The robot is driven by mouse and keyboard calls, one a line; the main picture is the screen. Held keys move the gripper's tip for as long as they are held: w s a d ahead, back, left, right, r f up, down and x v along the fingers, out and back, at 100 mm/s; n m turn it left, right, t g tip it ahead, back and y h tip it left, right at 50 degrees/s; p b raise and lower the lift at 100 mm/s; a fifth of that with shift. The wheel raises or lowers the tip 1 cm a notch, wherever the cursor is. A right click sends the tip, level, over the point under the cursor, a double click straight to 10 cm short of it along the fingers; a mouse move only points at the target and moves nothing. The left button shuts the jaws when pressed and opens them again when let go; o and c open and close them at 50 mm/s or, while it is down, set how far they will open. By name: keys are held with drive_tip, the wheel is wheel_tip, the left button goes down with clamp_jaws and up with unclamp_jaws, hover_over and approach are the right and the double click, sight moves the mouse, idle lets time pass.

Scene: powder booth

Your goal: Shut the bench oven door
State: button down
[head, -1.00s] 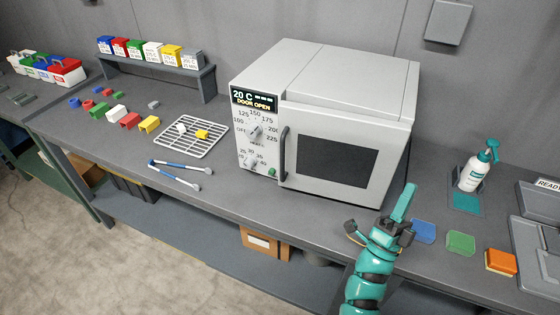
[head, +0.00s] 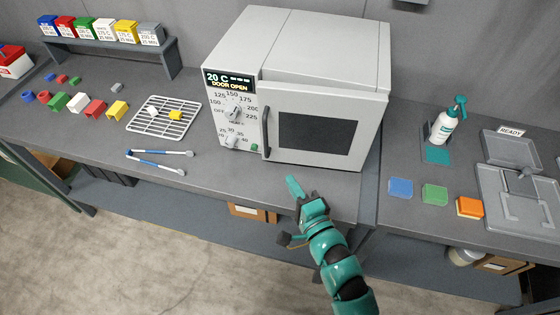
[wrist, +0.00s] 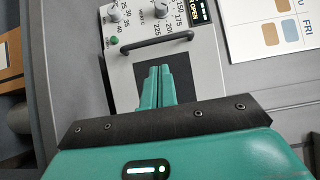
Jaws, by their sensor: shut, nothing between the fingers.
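The bench oven (head: 310,45) is a white box on the grey bench. Its display (head: 228,80) reads 20 C and DOOR OPEN. The door (head: 372,110), with a dark window, stands slightly ajar at its left, handle side. The dark vertical handle (head: 265,132) is on the door's left edge; it also shows in the wrist view (wrist: 157,43). My teal gripper (head: 291,181) is shut and empty, in front of the oven and below the door's lower left part. In the wrist view its fingers (wrist: 157,72) overlap the dark window; contact cannot be told.
Blue-handled tools (head: 158,158) and a wire rack (head: 165,117) lie left of the oven. A spray bottle (head: 446,125), blue, green and orange blocks (head: 469,207) and a grey READY fixture (head: 515,185) are at right. The bench strip before the oven is clear.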

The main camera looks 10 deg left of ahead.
sight(266, 139)
drive_tip(key=b+x, duration=0.1)
drive_tip(key=x, duration=0.4)
drive_tip(key=b+x, duration=0.2)
drive_tip(key=x, duration=0.4)
drive_tip(key=shift+w+a+r, duration=0.2)
drive_tip(key=shift+w, duration=0.1)
drive_tip(key=shift+p+x, duration=0.4)
drive_tip(key=shift+x, duration=0.5)
drive_tip(key=shift+f, duration=0.25)
